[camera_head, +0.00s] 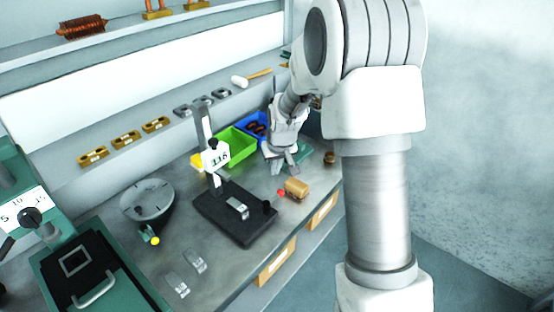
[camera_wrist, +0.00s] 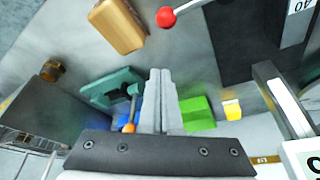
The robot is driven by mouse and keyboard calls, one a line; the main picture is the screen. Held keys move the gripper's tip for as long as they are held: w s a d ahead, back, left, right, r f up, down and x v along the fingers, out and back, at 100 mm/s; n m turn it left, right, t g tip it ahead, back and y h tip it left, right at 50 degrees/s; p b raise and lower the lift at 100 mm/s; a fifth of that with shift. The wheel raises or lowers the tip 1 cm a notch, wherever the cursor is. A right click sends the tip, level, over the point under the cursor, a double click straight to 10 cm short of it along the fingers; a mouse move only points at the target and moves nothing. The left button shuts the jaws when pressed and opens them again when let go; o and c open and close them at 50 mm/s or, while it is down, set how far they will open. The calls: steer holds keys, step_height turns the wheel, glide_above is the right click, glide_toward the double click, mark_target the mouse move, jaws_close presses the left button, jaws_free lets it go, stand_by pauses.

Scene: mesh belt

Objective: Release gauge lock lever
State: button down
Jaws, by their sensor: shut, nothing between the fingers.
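The height gauge (camera_head: 214,157) has an upright post and a white display, and stands on a black base (camera_head: 232,222). The black base also shows in the wrist view (camera_wrist: 240,38). A lever with a red ball (camera_head: 281,192) sticks out at the base's right corner. In the wrist view its red ball (camera_wrist: 166,17) is at the top, on a thin pale rod. My gripper (camera_head: 284,172) hangs behind the red ball in the head view, clear of it. In the wrist view my gripper (camera_wrist: 160,73) is shut and empty, fingers together.
A wooden block (camera_head: 296,188) lies beside the red ball. Green (camera_head: 236,146) and blue (camera_head: 251,123) bins stand behind. A teal fixture with an orange-ball lever (camera_wrist: 130,128) is close to my fingers. A round plate (camera_head: 147,200) and small metal parts (camera_head: 186,270) lie left.

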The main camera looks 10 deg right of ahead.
mark_target(274, 198)
steer(key=shift+s+f, duration=0.15)
steer(key=shift+f, duration=0.4)
steer(key=shift+s+f, duration=0.15)
steer(key=shift+s, duration=0.7)
steer(key=shift+s+f, duration=0.1)
steer(key=shift+s, duration=0.75)
